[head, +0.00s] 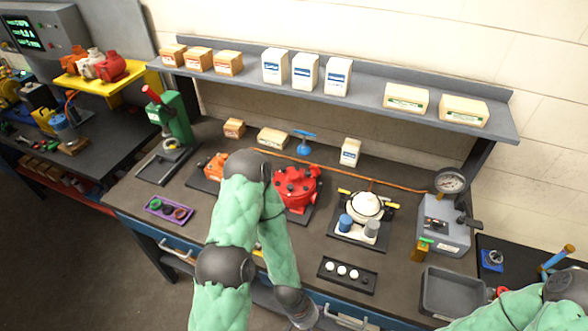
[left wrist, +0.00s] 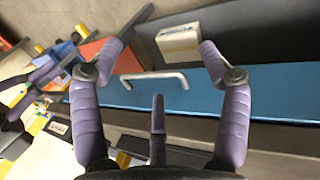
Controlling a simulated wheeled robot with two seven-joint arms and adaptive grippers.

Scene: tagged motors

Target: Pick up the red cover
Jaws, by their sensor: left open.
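A round red housing with dark bolt-like spots on top (head: 297,185), which looks like the red cover, sits on a dark mat in the middle of the bench. My left arm covers part of its left side in the head view. My left gripper (left wrist: 163,52) is open and empty in the left wrist view, with its purple fingers spread before a blue drawer front (left wrist: 262,92). In the head view my left arm bends down past the bench's front edge, so this gripper is apart from the red housing. My right gripper is out of view.
A white round part (head: 366,206) stands on a mat to the right of the red housing. A small black tray (head: 338,287) lies in front and a purple tray (head: 152,210) at left. A gauge unit (head: 446,225) and a grey bin (head: 455,307) are at right. A metal handle (left wrist: 153,77) projects from the drawer.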

